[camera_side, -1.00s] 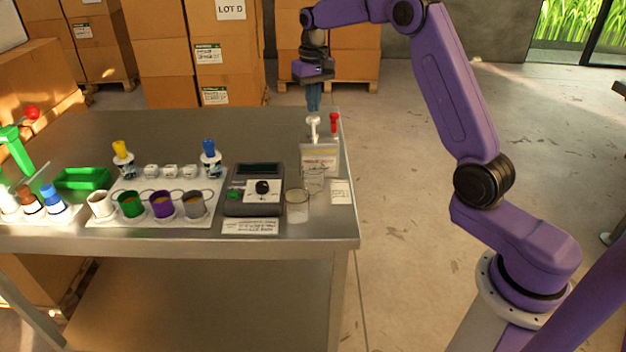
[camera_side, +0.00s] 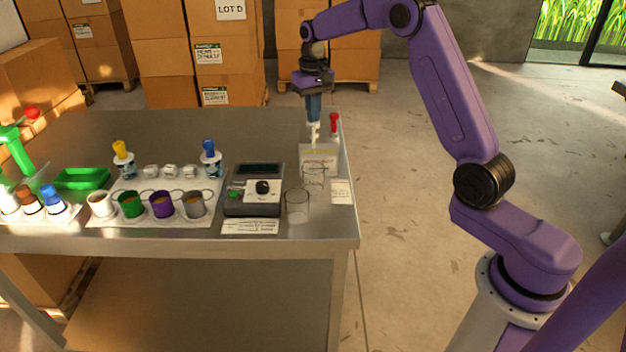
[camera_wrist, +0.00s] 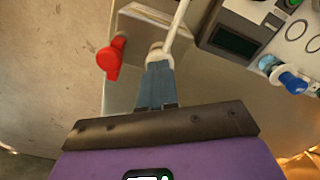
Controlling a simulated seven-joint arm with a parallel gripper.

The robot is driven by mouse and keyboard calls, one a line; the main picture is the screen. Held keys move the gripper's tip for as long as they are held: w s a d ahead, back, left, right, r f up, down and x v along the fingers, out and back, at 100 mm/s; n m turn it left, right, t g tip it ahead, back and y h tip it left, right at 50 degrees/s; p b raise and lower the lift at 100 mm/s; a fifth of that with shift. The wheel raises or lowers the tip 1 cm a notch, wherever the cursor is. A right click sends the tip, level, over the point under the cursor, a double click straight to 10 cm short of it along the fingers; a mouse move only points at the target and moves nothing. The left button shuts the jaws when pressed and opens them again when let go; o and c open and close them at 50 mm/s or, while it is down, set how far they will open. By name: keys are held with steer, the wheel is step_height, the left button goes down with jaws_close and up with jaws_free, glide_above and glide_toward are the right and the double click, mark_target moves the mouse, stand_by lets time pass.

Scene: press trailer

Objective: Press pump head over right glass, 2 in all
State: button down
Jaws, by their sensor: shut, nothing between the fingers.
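My gripper (camera_side: 313,119) is shut and points straight down at the white pump head (camera_side: 314,130). Its blue fingertips meet or nearly meet the top of that head, which they partly cover. In the wrist view the fingers (camera_wrist: 157,85) lie right over the white pump head (camera_wrist: 158,52), and its spout runs away to the upper right. A red pump head (camera_side: 334,122) stands just to the right and is clear of the gripper; it also shows in the wrist view (camera_wrist: 110,58). Two clear glasses stand in front of the pumps: one nearer (camera_side: 297,206), one farther right (camera_side: 315,178).
A white tray (camera_side: 150,215) with several cups and a green bin (camera_side: 82,179) are farther left. A small card (camera_side: 341,192) lies near the table's right edge. The back of the table is clear.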

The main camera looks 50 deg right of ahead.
steer(key=shift+f, duration=0.1)
steer(key=shift+r, duration=1.45)
steer(key=shift+r, duration=0.15)
step_height(320, 180, up, 6)
steer(key=shift+f, duration=0.1)
stand_by(0.4)
